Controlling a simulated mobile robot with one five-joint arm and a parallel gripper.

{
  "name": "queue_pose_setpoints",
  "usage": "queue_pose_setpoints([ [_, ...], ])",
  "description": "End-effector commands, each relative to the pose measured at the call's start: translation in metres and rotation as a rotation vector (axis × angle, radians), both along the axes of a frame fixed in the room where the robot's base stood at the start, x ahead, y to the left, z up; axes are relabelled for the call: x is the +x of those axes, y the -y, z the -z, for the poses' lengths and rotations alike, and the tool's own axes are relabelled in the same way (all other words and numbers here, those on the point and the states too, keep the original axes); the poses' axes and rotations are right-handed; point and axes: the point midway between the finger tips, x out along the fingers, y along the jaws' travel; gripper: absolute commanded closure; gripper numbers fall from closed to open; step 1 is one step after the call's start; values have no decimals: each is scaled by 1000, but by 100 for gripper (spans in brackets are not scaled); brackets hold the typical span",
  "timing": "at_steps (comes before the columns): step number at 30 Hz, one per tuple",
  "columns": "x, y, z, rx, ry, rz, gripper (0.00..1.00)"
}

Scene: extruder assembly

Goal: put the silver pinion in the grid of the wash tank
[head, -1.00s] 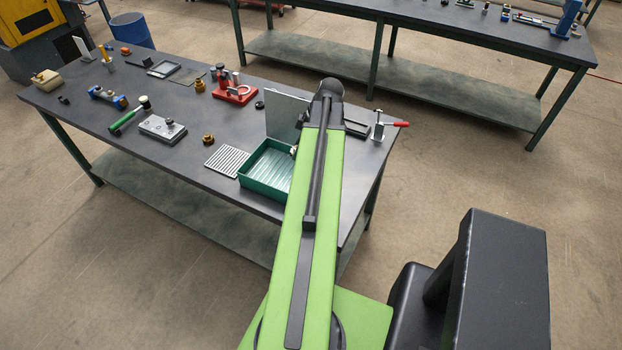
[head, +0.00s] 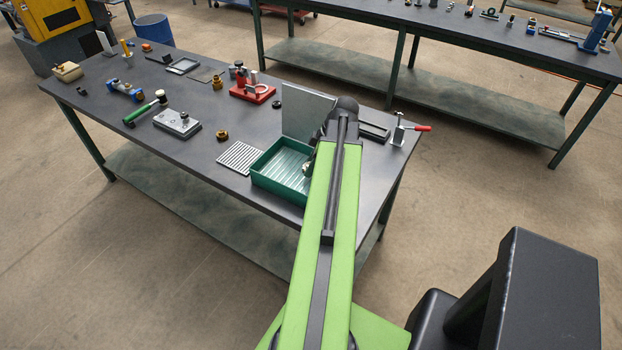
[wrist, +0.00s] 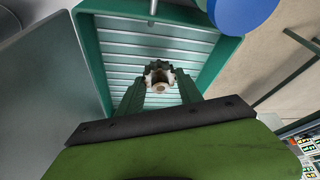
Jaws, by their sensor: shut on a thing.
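The wash tank (head: 258,178) is a green open box near the front edge of the table. In the wrist view its green wall (wrist: 92,45) surrounds a floor of pale slats, the grid (wrist: 125,49). My gripper (wrist: 160,88) is shut on the silver pinion (wrist: 158,70), a small toothed gear with a pale hub. The pinion shows against the slats, inside the tank's outline; its height above them is unclear. In the head view my gripper (head: 308,168) is at the tank's right side, partly hidden by my green arm.
A grey upright panel (head: 308,114) stands behind the tank. A slatted plate (head: 240,157) lies left of it. A red fixture (head: 252,92), a grey block (head: 177,123) and a red-handled clamp (head: 400,130) stand on the table. A blue round shape (wrist: 240,12) is at the wrist view's top.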

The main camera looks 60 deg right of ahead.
Motion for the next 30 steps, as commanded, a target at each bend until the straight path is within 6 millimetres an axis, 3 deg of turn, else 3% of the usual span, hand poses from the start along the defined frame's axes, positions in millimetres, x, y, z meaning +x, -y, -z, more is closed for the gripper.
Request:
queue_pose_setpoints([
  [2,0,0,1,0,0,0,100],
  [9,0,0,39,0,0,0,100],
  [20,0,0,39,0,0,-1,100],
  [21,1,0,39,0,0,-1,56],
  [26,1,0,38,0,0,-1,36],
  [30,1,0,38,1,0,-1,36],
])
